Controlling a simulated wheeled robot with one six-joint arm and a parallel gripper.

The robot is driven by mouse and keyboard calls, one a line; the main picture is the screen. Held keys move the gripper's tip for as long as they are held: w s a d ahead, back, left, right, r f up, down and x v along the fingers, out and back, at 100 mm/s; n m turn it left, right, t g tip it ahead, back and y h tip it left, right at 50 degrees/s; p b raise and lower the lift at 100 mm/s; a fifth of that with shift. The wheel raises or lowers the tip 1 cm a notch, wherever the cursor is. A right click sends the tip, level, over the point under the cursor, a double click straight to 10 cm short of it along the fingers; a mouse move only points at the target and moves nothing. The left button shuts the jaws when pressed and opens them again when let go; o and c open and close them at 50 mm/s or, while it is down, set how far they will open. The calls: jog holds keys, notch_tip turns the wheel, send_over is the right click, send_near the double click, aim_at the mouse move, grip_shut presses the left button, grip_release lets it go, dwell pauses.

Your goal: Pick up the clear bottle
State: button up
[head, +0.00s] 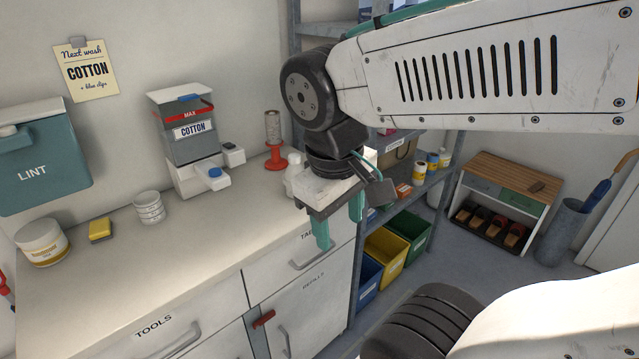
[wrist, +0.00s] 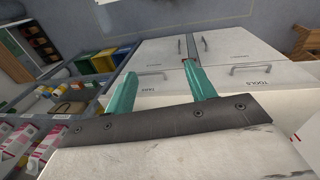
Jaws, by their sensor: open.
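My gripper (head: 338,222) hangs in front of the counter's right end in the head view, its two teal fingers pointing down and apart, with nothing between them. In the wrist view my gripper (wrist: 160,70) is also open and empty, with cabinet fronts beyond it. A pale, whitish bottle (head: 293,174) stands on the counter, just behind and left of my gripper in the head view. My gripper partly hides it, and I cannot tell whether it is clear. I see no other bottle that is plainly clear.
The counter (head: 190,235) holds a dispenser marked COTTON (head: 190,145), a red spool stand (head: 276,157), a white ribbed jar (head: 149,208), a yellow sponge (head: 100,229) and a tub (head: 42,243). A shelf rack with coloured bins (head: 385,250) stands right. The counter's front middle is clear.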

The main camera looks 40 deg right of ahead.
aim_at(297, 160)
jog(key=w+d+f+n+g+h, duration=0.1)
jog(key=w+d+f+n+h, duration=0.1)
jog(key=w+d+n+h, duration=0.95)
jog(key=w+f+n+t, duration=0.2)
jog(key=w+n+t, duration=0.1)
jog(key=w, duration=0.3)
jog(key=w+f+n+t+h, duration=0.1)
jog(key=w+f+n+t, duration=0.2)
jog(key=w, duration=0.3)
jog(key=w+f+n+t+h, duration=0.1)
jog(key=w+f+n+t, duration=0.2)
jog(key=w+n, duration=0.2)
jog(key=shift+w+a+f+n+t, duration=0.1)
jog(key=shift+w+a+n+t, duration=0.1)
jog(key=shift+w, duration=0.2)
jog(key=shift+w+a+f+n+t, duration=0.1)
jog(key=shift+w+n+t, duration=0.1)
jog(key=shift+w, duration=0.15)
jog(key=shift+w+f+n+t, duration=0.15)
jog(key=shift+w+n+t, duration=0.1)
jog(key=shift+w+t, duration=0.05)
jog(key=x, duration=0.7)
jog(key=shift+d, duration=0.25)
grip_shut()
